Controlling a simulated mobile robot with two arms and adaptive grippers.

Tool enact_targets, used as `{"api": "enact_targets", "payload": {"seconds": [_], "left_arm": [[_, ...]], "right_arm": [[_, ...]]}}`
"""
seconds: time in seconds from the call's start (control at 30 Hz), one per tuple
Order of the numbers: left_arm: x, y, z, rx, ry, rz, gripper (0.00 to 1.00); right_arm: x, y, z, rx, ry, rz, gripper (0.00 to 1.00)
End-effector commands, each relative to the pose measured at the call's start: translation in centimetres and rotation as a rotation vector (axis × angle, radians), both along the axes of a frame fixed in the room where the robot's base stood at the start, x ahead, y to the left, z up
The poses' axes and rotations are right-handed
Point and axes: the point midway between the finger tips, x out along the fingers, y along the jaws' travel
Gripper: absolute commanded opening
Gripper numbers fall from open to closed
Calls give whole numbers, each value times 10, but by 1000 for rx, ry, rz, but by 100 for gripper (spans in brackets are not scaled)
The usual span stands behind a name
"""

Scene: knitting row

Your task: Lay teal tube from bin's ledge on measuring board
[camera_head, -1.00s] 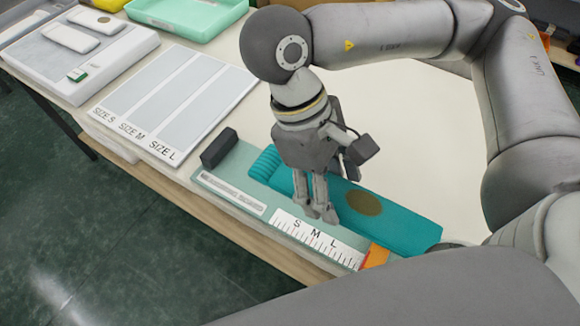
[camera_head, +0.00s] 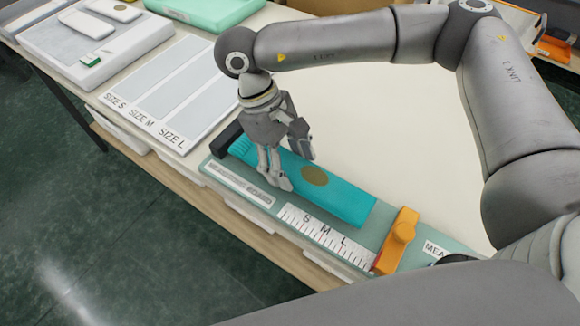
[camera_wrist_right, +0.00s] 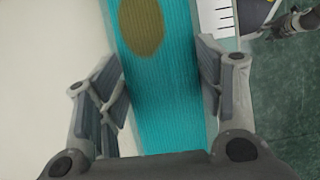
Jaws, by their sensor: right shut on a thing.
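The teal tube (camera_head: 340,196) is a flat ribbed knit piece with a brown oval patch. It lies lengthwise along the pale green measuring board (camera_head: 233,181), its far left end by the dark end block (camera_head: 226,140). My right gripper (camera_head: 282,172) is shut on the tube, near its far left part. In the right wrist view the teal tube (camera_wrist_right: 165,95) runs between the two fingers, with the patch beyond them. An orange slider (camera_head: 399,238) stands past the tube's near end. My left gripper is not seen.
A white board marked SIZE S, SIZE M and SIZE L (camera_head: 166,133) lies to the left. A white device (camera_head: 50,52) and a mint tray (camera_head: 215,10) are behind it. The pale tabletop (camera_head: 400,130) right of the tube is clear.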

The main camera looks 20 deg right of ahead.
Motion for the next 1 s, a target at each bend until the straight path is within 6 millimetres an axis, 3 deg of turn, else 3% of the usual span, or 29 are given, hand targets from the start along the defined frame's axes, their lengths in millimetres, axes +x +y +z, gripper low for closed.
{"api": "enact_targets", "payload": {"seconds": [0.1,0.5,0.53,0.67,1.0], "left_arm": [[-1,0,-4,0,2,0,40],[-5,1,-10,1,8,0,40],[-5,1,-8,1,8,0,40],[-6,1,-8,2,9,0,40],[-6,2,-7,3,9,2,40]], "right_arm": [[0,0,-16,-1,0,0,46],[0,0,-21,0,-1,-1,46],[0,0,-20,0,-1,-1,64],[0,0,-19,0,-1,-1,81],[0,0,-19,0,-1,-1,83]]}}
